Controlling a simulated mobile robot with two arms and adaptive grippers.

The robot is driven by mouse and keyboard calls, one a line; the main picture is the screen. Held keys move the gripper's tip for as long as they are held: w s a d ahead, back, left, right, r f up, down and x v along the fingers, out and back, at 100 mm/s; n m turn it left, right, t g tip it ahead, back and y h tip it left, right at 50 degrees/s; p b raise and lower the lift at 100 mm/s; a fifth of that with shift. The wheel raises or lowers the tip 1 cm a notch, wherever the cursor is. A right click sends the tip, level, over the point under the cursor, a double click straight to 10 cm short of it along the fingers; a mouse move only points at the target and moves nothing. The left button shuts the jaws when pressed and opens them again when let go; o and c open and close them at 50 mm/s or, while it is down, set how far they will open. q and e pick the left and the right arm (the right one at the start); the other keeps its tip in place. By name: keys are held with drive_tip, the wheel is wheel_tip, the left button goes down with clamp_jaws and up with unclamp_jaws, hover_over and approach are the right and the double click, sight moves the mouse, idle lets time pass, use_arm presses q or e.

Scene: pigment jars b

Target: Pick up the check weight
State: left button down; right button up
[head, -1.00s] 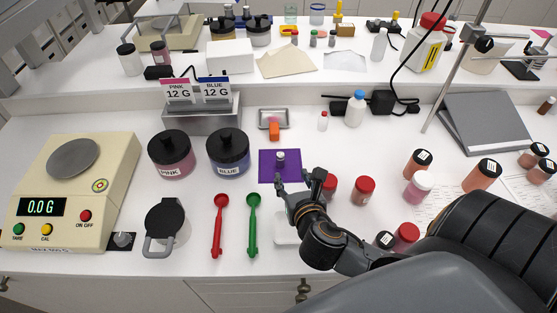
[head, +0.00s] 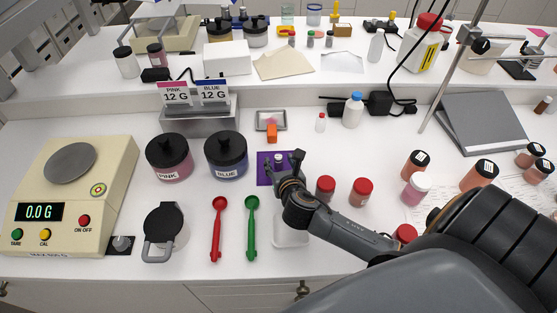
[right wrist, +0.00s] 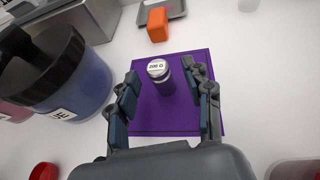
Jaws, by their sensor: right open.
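The check weight is a small metal cylinder with a white "200 G" label on top (right wrist: 160,72). It stands upright on a purple mat (right wrist: 160,122), and in the head view the weight (head: 278,157) is partly hidden by my right gripper (head: 287,165). In the right wrist view my right gripper (right wrist: 167,92) is open, with one finger on each side of the weight and gaps showing. Whether the fingers are low enough around it is hard to tell. My left gripper is not in view.
The blue jar (head: 226,157) and pink jar (head: 168,160) stand left of the mat. An orange block (head: 272,133) lies at a metal tray behind it. Red-capped jars (head: 326,188) stand to the right. The scale (head: 75,190), reading 0.0 G, is far left.

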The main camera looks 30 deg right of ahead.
sight(278, 156)
drive_tip(key=shift+x, duration=1.25)
drive_tip(key=shift+s, duration=0.1)
clamp_jaws()
drive_tip(key=shift+r, duration=0.15)
drive_tip(key=shift+r, duration=0.25)
wheel_tip(278, 156, up, 3)
drive_tip(key=shift+a+f, duration=0.1)
drive_tip(key=s+a+r+b, duration=0.1)
drive_tip(key=s+a+r, duration=0.8)
drive_tip(key=s, duration=0.1)
drive_tip(key=shift+a+r+b, duration=0.25)
drive_tip(key=shift+a+b, duration=0.05)
drive_tip(key=shift+a, duration=0.05)
